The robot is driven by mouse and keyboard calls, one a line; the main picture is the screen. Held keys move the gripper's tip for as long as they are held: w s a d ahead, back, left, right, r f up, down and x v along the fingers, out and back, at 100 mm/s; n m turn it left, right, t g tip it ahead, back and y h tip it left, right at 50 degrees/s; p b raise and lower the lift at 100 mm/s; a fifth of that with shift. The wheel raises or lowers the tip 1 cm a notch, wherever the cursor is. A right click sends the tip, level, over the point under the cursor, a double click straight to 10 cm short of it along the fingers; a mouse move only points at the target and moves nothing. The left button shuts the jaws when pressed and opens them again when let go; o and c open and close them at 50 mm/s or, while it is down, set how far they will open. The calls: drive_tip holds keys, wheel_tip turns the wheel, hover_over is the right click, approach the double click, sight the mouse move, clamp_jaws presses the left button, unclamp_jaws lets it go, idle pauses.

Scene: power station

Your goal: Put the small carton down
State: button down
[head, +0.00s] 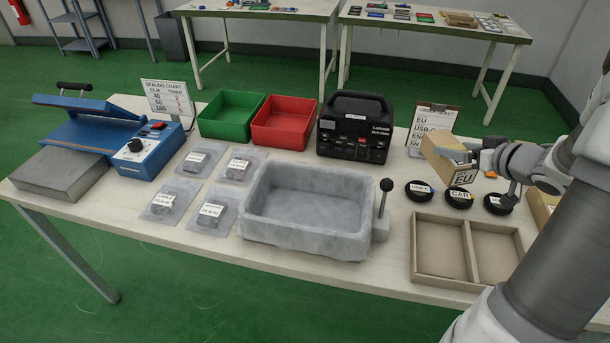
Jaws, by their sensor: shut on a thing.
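The small carton (445,155) is a tan cardboard box at the right of the head view, with a white label reading EU on its lower side. My gripper (470,165) is shut on it. It looks held above the table, tilted, in front of the order ticket sign; its exact height I cannot tell. The fingers are partly hidden by the carton and the wrist. The table (210,258) beneath is pale.
A divided cardboard tray (413,250) lies below, with black round pucks (420,191) behind it. A grey stone-like basin (262,228) with a lever (384,200), a black power station (354,125), red (285,135) and green bins (225,127) stand left. The order ticket (434,125) stands behind.

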drive_tip(key=shift+w+a+f+b, duration=0.45)
drive_tip(key=shift+a+f+b, duration=0.95)
drive_tip(key=shift+a+f, duration=0.5)
drive_tip(key=shift+w+a+f+b, duration=0.4)
drive_tip(key=shift+a+f+b, duration=1)
drive_tip(key=shift+a+f, duration=0.45)
drive_tip(key=shift+w+a+f+b, duration=0.45)
drive_tip(key=shift+a+f+b, duration=0.95)
drive_tip(key=shift+a+f, duration=0.45)
drive_tip(key=shift+a, duration=0.1)
unclamp_jaws()
